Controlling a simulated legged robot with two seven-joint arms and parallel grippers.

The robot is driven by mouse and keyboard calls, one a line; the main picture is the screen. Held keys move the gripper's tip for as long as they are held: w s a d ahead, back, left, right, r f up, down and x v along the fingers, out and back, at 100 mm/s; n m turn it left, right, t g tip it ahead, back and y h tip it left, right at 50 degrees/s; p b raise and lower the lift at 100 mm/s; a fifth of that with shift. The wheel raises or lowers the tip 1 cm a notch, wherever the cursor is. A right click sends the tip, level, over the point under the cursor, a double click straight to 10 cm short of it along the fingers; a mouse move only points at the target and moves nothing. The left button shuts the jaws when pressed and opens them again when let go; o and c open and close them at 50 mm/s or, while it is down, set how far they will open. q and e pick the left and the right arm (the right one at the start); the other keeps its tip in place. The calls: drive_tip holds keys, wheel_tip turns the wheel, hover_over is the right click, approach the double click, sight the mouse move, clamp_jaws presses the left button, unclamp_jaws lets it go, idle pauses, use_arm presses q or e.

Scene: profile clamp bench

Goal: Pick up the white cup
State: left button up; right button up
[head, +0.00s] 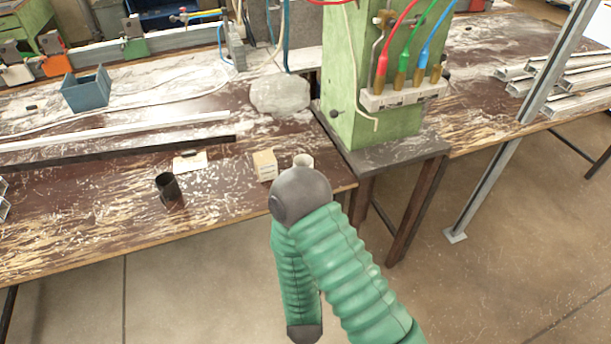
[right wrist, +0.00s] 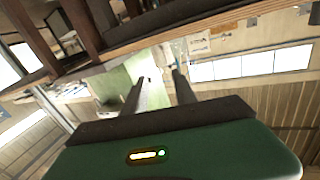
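The white cup (head: 303,160) stands near the front edge of the workbench in the head view. Only its upper part shows; the dark joint of my right arm covers the rest. My right gripper (right wrist: 161,82) shows in the right wrist view with its two fingers apart and nothing seen between them. In the head view its fingers are out of sight, and my right arm bends down in front of the bench edge. I cannot make out the cup in the right wrist view. My left gripper is in neither view.
A small beige box (head: 264,165) stands just left of the cup. A black cup (head: 168,187) stands farther left. A green machine column (head: 365,75) with coloured hoses rises behind, to the right. The bench top (head: 90,225) at the front left is mostly clear.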

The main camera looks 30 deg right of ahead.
drive_tip(key=b+x, duration=0.2)
drive_tip(key=x, duration=0.2)
drive_tip(key=b+x, duration=0.2)
drive_tip(key=x, duration=0.3)
drive_tip(key=b+x, duration=0.2)
drive_tip(key=x, duration=0.3)
drive_tip(key=shift+w+a+r, duration=0.2)
drive_tip(key=shift+a+r, duration=0.15)
drive_tip(key=shift+r, duration=0.05)
drive_tip(key=shift+w, duration=0.3)
drive_tip(key=shift+a+r, duration=0.1)
drive_tip(key=shift+a, duration=0.1)
drive_tip(key=c, duration=0.4)
drive_tip(key=shift+d, duration=0.15)
clamp_jaws()
